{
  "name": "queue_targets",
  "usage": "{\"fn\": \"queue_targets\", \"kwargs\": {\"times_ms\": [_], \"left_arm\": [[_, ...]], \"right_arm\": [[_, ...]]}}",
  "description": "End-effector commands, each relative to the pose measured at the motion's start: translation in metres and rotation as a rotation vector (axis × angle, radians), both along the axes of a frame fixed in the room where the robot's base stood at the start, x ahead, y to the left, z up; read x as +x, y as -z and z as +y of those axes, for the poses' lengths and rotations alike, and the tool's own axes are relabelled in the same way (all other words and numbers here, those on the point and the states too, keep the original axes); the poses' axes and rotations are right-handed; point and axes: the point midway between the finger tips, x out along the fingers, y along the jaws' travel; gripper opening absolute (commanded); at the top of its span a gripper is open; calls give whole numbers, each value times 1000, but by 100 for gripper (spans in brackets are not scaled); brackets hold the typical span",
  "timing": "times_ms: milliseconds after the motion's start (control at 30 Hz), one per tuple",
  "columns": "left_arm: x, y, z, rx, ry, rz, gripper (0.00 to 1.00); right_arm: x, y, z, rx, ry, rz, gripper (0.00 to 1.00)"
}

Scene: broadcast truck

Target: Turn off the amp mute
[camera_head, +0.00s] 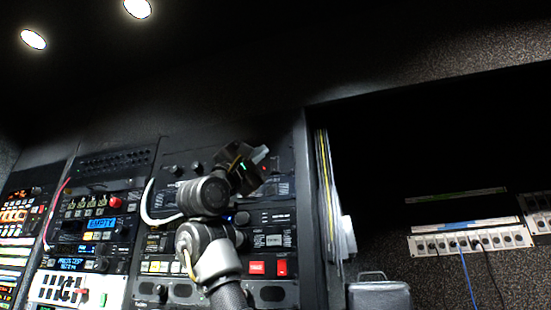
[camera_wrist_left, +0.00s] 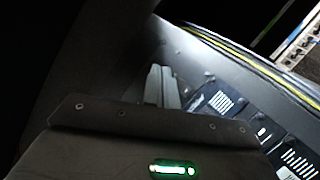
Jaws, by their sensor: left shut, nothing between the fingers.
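My left gripper (camera_head: 262,153) is raised in front of the upper part of the rack panel (camera_head: 175,170) right of centre. In the left wrist view its fingers (camera_wrist_left: 162,88) are together and empty, pointing toward a grey panel surface; contact cannot be told. Panel parts with white markings (camera_wrist_left: 222,103) show to the right of the fingers. I cannot tell which control is the amp mute; labels are too small to read, and my arm covers part of the rack. Two red switches (camera_head: 268,267) sit low on this rack. My right gripper is not in view.
More racks with lit buttons (camera_head: 95,205) stand to the left. A white cable (camera_head: 148,205) loops beside my arm. To the right are yellow and white cables (camera_head: 325,190), a grey case (camera_head: 379,294) and a patch strip (camera_head: 470,240) with a blue cable (camera_head: 467,275). A dark opening lies between.

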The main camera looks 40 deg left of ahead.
Motion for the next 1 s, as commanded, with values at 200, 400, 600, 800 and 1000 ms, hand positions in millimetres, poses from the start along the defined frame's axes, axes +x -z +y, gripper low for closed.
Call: {"fn": "queue_targets", "kwargs": {"times_ms": [200,400,600,800,1000], "left_arm": [[30,-10,10,-1,-1,3,0],[49,-8,17,0,1,1,0],[58,-8,21,0,0,0,0],[60,-8,21,0,0,-1,0],[60,-8,21,0,0,-1,0]], "right_arm": [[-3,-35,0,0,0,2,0],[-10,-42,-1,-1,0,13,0],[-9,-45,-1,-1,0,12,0],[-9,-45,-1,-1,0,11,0],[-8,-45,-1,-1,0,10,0]]}}
